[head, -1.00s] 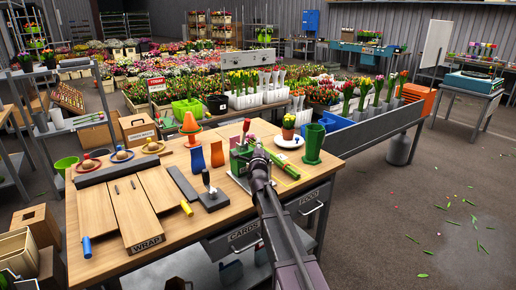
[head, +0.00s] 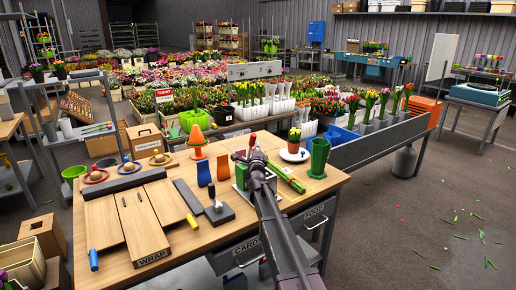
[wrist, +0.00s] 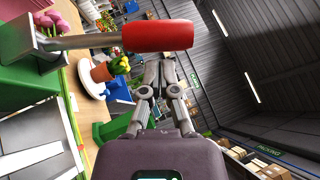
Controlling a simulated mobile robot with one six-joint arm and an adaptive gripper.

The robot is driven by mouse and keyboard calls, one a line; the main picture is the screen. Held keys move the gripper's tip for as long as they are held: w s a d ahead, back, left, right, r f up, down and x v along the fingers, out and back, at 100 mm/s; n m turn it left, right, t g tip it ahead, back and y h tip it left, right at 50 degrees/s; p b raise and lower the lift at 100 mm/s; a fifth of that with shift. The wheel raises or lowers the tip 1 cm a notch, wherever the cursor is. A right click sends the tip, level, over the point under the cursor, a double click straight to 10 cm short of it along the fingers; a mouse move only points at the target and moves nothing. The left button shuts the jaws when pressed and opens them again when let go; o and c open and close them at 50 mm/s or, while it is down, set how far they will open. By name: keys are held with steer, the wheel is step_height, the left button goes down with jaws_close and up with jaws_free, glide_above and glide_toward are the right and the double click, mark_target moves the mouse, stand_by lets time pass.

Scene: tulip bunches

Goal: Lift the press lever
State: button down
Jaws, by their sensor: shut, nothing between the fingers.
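The press has a green body (head: 241,176) and stands on the wooden table. Its lever has a red grip (head: 252,139) that shows above my gripper (head: 256,157). In the wrist view the red grip (wrist: 158,37) sits on a metal rod (wrist: 88,42) rising from the green press body (wrist: 25,85). That view is turned sideways, with the roof to the right, so the lever points up. My gripper (wrist: 155,72) is shut and empty, its fingertips close beside the red grip. I cannot tell whether they touch it. My arm hides part of the press in the head view.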

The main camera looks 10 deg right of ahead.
steer(key=shift+w+a+r+p, duration=0.15)
steer(key=shift+w+r+p, duration=0.15)
steer(key=shift+w, duration=0.1)
steer(key=shift+w+a+r+p, duration=0.35)
steer(key=shift+w+r+p, duration=0.15)
steer(key=shift+w, duration=0.2)
steer(key=w+a+r, duration=0.1)
steer(key=w+a, duration=0.2)
steer(key=w, duration=0.4)
steer(key=shift+w+a+p, duration=0.3)
steer(key=shift+w+p, duration=0.05)
steer(key=shift+p, duration=0.1)
steer(key=shift+s, duration=0.15)
